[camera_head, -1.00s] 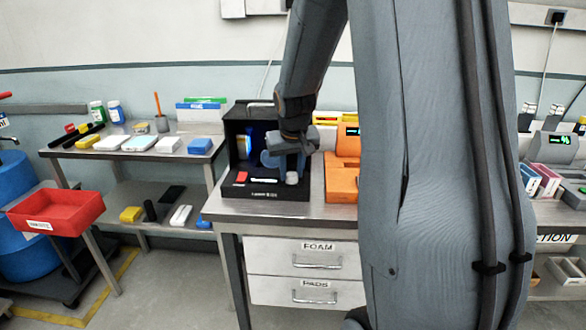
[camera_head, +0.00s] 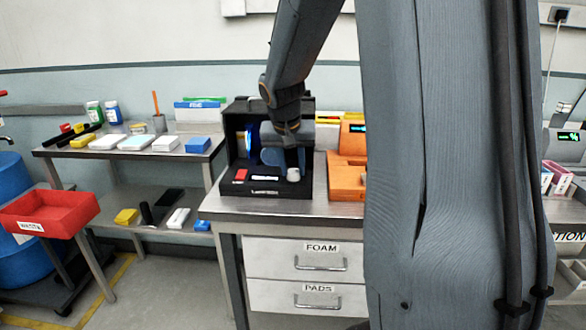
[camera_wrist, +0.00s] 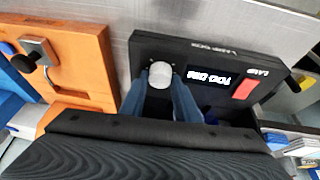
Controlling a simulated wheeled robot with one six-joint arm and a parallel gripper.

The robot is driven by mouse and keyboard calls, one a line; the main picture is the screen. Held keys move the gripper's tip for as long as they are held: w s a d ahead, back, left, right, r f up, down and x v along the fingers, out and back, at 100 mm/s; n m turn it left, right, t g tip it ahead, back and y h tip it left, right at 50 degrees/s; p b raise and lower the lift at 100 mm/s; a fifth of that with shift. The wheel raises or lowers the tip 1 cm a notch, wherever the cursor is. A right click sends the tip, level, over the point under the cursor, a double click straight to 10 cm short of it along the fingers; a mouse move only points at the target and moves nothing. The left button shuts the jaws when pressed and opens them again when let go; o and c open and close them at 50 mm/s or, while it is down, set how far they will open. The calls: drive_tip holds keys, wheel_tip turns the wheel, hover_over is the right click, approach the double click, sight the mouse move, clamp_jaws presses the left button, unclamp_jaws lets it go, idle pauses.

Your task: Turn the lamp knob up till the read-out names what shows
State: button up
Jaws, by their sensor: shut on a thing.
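The black lamp box (camera_head: 235,150) stands on the metal bench. A white knob (camera_head: 293,173) is at the right of its front panel, and the knob also shows in the wrist view (camera_wrist: 160,73). My gripper (camera_head: 292,161) reaches down to the knob. In the wrist view its blue-grey fingers (camera_wrist: 160,86) stand one on each side of the knob, shut on it. The lit read-out (camera_wrist: 208,78) appears upside down there and seems to say "TOO DIM". A red switch (camera_wrist: 246,88) marked "LAMP" sits beside it. My gripper partly hides the box's inside.
An orange device (camera_head: 345,180) stands close to the right of the lamp box, partly behind my arm. A side table (camera_head: 60,153) with small boxes and bottles is at the left. A red tray (camera_head: 55,212) stands in front of it.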

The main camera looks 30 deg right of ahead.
sight(290, 185)
drive_tip(key=o, duration=1)
drive_tip(key=shift+o, duration=0.2)
drive_tip(key=v, duration=0.7)
drive_tip(key=shift+s+r, duration=0.2)
drive_tip(key=shift+r, duration=0.2)
drive_tip(key=shift+a, duration=0.1)
